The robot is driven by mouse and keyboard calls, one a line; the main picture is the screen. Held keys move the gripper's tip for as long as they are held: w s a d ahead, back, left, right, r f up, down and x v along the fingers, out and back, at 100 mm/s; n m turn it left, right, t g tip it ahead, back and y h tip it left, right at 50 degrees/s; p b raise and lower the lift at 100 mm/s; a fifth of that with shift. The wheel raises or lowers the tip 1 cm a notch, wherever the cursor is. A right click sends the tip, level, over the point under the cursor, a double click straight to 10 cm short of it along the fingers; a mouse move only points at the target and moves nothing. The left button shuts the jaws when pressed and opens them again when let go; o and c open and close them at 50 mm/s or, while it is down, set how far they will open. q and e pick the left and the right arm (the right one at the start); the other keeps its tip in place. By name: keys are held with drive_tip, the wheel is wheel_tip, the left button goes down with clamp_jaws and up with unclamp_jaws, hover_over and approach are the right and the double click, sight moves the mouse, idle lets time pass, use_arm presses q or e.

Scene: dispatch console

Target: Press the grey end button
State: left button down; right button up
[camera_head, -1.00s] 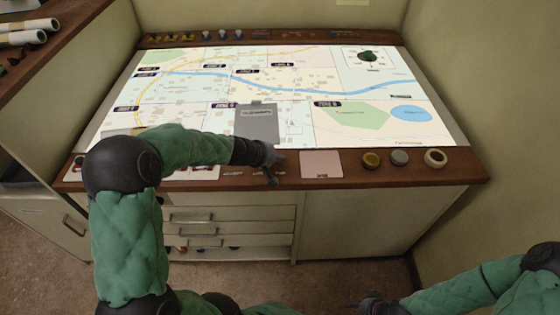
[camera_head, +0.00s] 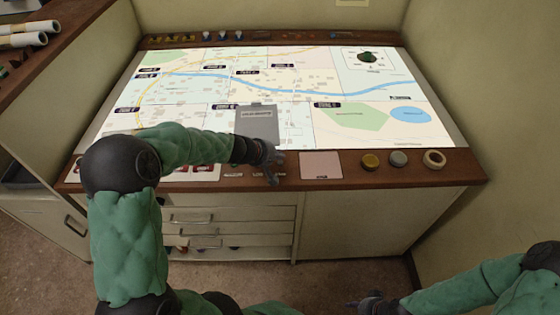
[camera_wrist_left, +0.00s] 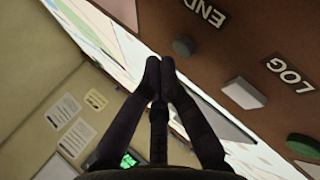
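In the left wrist view the grey end button (camera_wrist_left: 183,46) is a small round grey button on the brown wooden strip, beside the white END lettering (camera_wrist_left: 205,11). My left gripper (camera_wrist_left: 159,62) has its two dark fingertips together with nothing between them, close to the button in the picture; I cannot tell whether they touch it. In the head view my left gripper (camera_head: 274,178) is over the front strip, left of the pink pad, and the end button is not clearly visible around it. My right gripper (camera_head: 368,302) is low, in front of the console; its fingers are too small to read.
A white square button (camera_wrist_left: 243,92) by the LOG lettering and a green button (camera_wrist_left: 303,147) lie along the same strip. The pink pad (camera_head: 321,165), yellow knob (camera_head: 370,161), grey knob (camera_head: 398,158) and pale ring (camera_head: 434,159) are to the right. A grey clipboard (camera_head: 257,122) lies behind.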

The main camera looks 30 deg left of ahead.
sight(278, 163)
use_arm(q)
drive_tip(key=shift+r, duration=0.1)
wheel_tip(278, 163, up, 5)
drive_tip(key=p, duration=0.4)
idle(0.3)
idle(0.8)
